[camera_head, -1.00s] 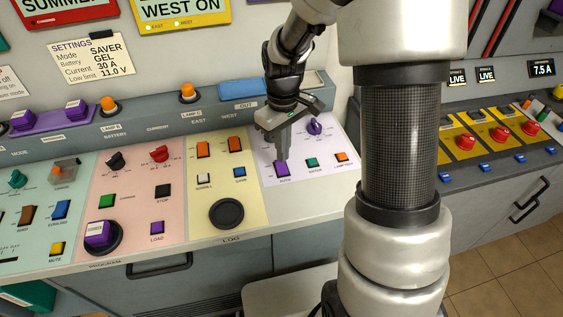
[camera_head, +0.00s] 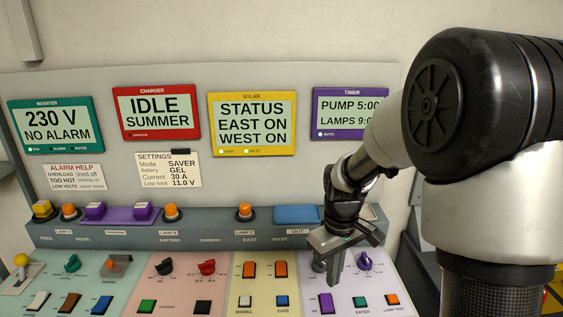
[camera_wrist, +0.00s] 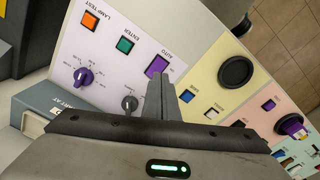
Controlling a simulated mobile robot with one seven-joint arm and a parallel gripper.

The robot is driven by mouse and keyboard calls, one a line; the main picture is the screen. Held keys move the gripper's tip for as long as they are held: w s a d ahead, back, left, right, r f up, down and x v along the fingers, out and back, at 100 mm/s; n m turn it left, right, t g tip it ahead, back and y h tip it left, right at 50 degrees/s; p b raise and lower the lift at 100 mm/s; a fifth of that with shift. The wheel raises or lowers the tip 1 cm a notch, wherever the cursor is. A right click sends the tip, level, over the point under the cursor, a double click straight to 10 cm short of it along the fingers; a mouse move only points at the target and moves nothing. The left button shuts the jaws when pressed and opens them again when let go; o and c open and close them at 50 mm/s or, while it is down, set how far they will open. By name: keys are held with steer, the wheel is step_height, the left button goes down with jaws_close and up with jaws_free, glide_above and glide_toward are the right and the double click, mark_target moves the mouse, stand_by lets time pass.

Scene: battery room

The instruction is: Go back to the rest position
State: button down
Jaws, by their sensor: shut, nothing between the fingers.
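My gripper (camera_head: 327,281) is shut and empty, its fingers pointing down over the lilac panel at the right of the desk. The purple AUTO button (camera_head: 326,303) shows just below the fingertips in the head view. In the wrist view my gripper (camera_wrist: 163,76) shows its fingers together, with the purple AUTO button (camera_wrist: 157,66) just beyond the tips. The fingers seem a little clear of the button, but the gap is hard to judge.
The purple knob (camera_head: 364,261), the green ENTER button (camera_head: 361,301) and the orange LAMP TEST button (camera_head: 392,300) are close to the right of my gripper. A blue tray (camera_head: 297,215) lies on the ledge behind.

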steer(key=s+r+m+t+p, duration=0.4)
steer(key=s+r+m+t, duration=0.1)
steer(key=s+r, duration=1.3)
step_height(320, 180, up, 4)
steer(key=shift+s+f+m, duration=0.15)
steer(key=shift+f+m, duration=0.1)
steer(key=shift+m, duration=0.05)
